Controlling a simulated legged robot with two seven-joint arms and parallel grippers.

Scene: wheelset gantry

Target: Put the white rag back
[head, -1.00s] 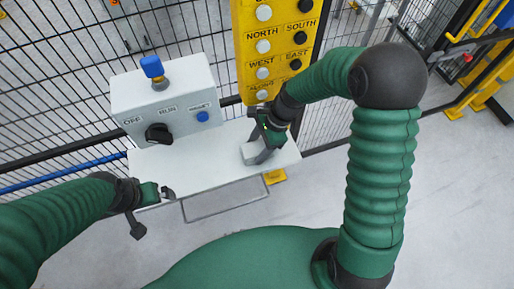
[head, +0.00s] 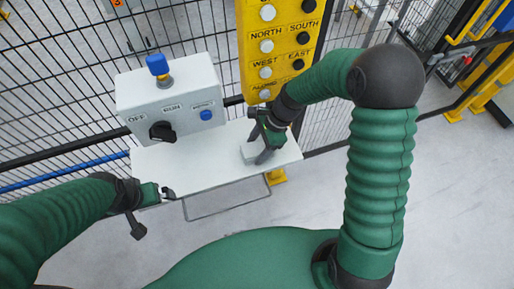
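The white rag (head: 249,151) looks like a small folded pale block on the right part of the white shelf (head: 190,165). My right gripper (head: 264,157) points down at the rag, with a dark finger against or just in front of its right side. The other finger is hidden, so I cannot tell whether the jaws hold the rag. My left gripper (head: 160,193) is at the shelf's front left edge, with a gap between its fingertips and nothing in it.
A grey control box (head: 180,95) with a black knob (head: 162,131), a blue button (head: 206,115) and a blue-topped knob (head: 158,65) stands at the back left of the shelf. A yellow button panel (head: 283,45) hangs behind. Mesh fence runs behind; the shelf's middle is clear.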

